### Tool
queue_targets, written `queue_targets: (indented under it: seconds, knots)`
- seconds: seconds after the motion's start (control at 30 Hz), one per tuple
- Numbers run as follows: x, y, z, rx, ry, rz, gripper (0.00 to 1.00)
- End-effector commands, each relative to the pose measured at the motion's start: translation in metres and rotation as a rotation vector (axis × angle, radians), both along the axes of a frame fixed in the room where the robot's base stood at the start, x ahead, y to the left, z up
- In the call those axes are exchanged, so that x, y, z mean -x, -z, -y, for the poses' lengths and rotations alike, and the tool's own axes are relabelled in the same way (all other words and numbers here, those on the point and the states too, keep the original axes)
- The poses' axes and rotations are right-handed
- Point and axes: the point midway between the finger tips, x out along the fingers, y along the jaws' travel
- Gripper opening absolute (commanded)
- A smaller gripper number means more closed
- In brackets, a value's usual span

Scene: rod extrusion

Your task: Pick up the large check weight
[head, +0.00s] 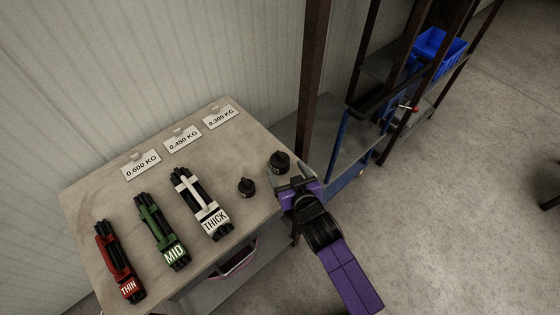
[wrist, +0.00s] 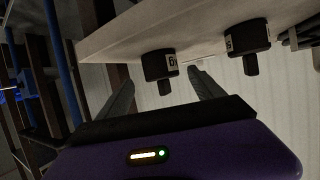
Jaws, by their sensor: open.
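The large check weight (head: 280,162) is a dark, knobbed cylinder standing upright near the right edge of the table. A smaller dark check weight (head: 246,188) stands to its left and nearer the front. My purple gripper (head: 287,171) is open at the table's right edge, its fingers pointing at the large weight. In the wrist view, which looks upside down, the large weight (wrist: 160,65) appears between the fingertips (wrist: 161,77) with a pale label on its side. The smaller weight (wrist: 248,38) is to the right. I cannot tell whether the fingers straddle the large weight.
Rod bundles in red (head: 119,262), green (head: 161,232) and white (head: 201,204) holders lie on the table (head: 100,199). Label cards (head: 182,140) stand along its back edge. A dark post (head: 313,80) rises behind the table's right corner. A shelf with a blue bin (head: 438,52) stands farther right.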

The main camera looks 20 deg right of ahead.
Motion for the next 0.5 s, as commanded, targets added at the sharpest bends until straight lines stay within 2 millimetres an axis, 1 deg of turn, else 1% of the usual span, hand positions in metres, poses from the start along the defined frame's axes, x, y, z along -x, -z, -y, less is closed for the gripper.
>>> queue_targets:
  seconds: [0.1, 0.23, 0.37, 0.5]
  knots:
    - [-0.017, 0.003, 0.000, 0.001, 0.001, 0.000, 0.77]
    - [-0.032, 0.011, 0.000, 0.002, -0.001, 0.000, 0.77]
    - [-0.040, 0.014, 0.001, 0.000, 0.000, 0.001, 0.77]
    - [-0.041, 0.015, 0.001, -0.001, -0.001, 0.001, 0.77]
